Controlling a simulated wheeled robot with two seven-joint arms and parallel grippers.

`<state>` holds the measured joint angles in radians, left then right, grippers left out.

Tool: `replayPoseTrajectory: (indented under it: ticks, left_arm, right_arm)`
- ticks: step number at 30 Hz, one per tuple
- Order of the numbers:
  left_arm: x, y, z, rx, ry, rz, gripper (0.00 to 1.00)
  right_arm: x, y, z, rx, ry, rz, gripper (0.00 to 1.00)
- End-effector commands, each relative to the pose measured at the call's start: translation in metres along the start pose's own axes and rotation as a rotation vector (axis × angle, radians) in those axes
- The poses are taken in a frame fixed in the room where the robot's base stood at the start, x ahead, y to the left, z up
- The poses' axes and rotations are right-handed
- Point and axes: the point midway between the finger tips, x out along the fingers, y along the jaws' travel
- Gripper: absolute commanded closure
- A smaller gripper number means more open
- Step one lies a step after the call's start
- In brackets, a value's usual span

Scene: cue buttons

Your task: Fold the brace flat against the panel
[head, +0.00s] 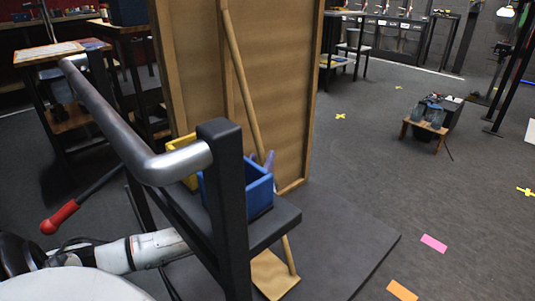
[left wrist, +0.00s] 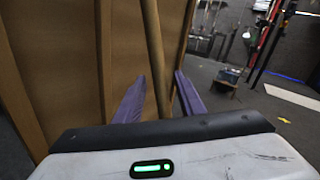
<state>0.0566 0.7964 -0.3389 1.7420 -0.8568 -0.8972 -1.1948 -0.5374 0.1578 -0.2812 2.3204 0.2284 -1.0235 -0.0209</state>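The tall brown panel (head: 291,100) stands upright on a dark base. The brace (head: 240,70), a thin wooden bar, slants down across the panel's face toward a small wooden foot piece (head: 268,277); its middle is hidden by the blue bin and cart. In the left wrist view the brace (left wrist: 153,45) runs down between the two purple fingers of my left gripper (left wrist: 160,78). The fingers are apart, with a visible gap to the brace on each side. In the head view only a purple fingertip (head: 268,160) shows above the blue bin. My right gripper is not in view.
A dark cart post (head: 224,190) and grey pipe handle (head: 115,125) stand in front, with blue (head: 259,195) and yellow (head: 180,148) bins on the cart. A red-knobbed lever (head: 60,216) is at left. Floor to the right is open, with pink (head: 434,243) and orange (head: 402,291) markers.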

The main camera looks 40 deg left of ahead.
Motion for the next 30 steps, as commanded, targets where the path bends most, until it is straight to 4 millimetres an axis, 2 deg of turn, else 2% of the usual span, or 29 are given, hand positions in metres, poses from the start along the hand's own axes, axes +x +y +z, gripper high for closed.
replayPoseTrajectory:
  ticks: [3,9,20,21,27,30]
  left_arm:
    - [0.023,0.001,-0.002,-0.002,-0.003,0.0,0.64]
    - [0.048,0.0,-0.002,-0.001,0.0,0.0,0.64]
    - [0.055,0.0,-0.001,-0.002,0.003,-0.001,0.64]
    - [0.055,0.0,-0.001,-0.002,0.003,-0.001,0.66]
    - [0.055,0.0,-0.001,-0.002,0.003,-0.001,1.0]
    - [0.055,0.0,-0.001,-0.002,0.003,-0.001,1.0]
  right_arm:
    - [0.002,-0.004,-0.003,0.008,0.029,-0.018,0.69]
    - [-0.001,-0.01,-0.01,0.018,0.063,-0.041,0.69]
    - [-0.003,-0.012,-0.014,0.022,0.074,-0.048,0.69]
    - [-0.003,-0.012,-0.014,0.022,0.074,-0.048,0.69]
    - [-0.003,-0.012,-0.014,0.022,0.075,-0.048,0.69]
    - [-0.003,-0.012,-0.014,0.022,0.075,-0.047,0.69]
